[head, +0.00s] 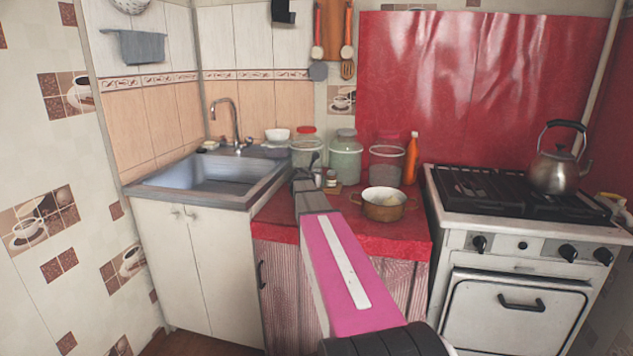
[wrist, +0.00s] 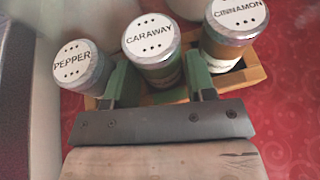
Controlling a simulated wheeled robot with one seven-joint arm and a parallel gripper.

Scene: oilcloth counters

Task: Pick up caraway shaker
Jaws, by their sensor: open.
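The caraway shaker (wrist: 149,38) stands upright in the middle of a row in the wrist view, with a white lid lettered CARAWAY. My gripper (wrist: 160,74) is open. Its green fingers are on either side of the caraway shaker, with the shaker's body between them; I cannot tell whether they touch it. In the head view my pink arm reaches over the red counter and hides most of the shakers. One small shaker (head: 331,178) shows beside the arm's end; its label is unreadable there.
The pepper shaker (wrist: 80,65) is close left of the gripper and the cinnamon shaker (wrist: 229,35) close right. A wooden rack (wrist: 256,75) holds the shakers. A brown pot (head: 383,210) and large jars (head: 345,160) stand nearby. The sink (head: 215,172) is left, the stove (head: 520,225) right.

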